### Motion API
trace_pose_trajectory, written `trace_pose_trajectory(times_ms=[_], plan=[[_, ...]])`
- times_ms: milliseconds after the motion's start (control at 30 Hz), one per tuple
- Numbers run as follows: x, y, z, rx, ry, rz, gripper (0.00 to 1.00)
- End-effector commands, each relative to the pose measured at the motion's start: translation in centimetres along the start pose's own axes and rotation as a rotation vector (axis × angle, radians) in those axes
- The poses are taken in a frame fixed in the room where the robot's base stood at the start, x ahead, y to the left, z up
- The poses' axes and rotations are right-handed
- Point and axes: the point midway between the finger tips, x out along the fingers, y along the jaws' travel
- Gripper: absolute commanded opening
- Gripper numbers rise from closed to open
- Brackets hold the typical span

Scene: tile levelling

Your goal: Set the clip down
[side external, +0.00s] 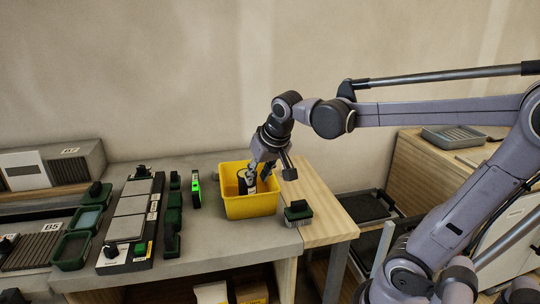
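My gripper (258,178) points down at the yellow bin (252,207), with its fingertips at or just inside the bin's opening. The fingers are small and dark here, and I cannot tell whether they are apart or hold anything. I cannot make out a clip in the gripper for sure. The bin's inside is partly hidden by its front wall and by my gripper. A bright green and black piece (196,190) stands on the grey worktop, left of the bin and apart from it.
A dark green block with a grey base (298,213) sits right of the bin. A row of grey tiles (128,226) and several dark green pieces (172,222) lie to the left. Clear grey worktop (205,235) lies before the bin, and bare wood (325,215) at right.

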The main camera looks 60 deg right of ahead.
Motion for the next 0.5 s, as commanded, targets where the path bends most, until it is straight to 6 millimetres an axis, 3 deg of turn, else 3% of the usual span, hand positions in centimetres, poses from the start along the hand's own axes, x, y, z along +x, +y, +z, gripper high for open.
trace_pose_trajectory(times_ms=[33,200,333,500], plan=[[-0.3,-0.8,2.1,-0.07,0.014,-0.037,0.28],[-0.7,-2.7,7.5,-0.281,0.066,-0.138,0.28],[-0.5,-3.5,10.2,-0.391,0.1,-0.189,0.28],[-0.3,-3.9,11.8,-0.456,0.122,-0.218,0.28]])
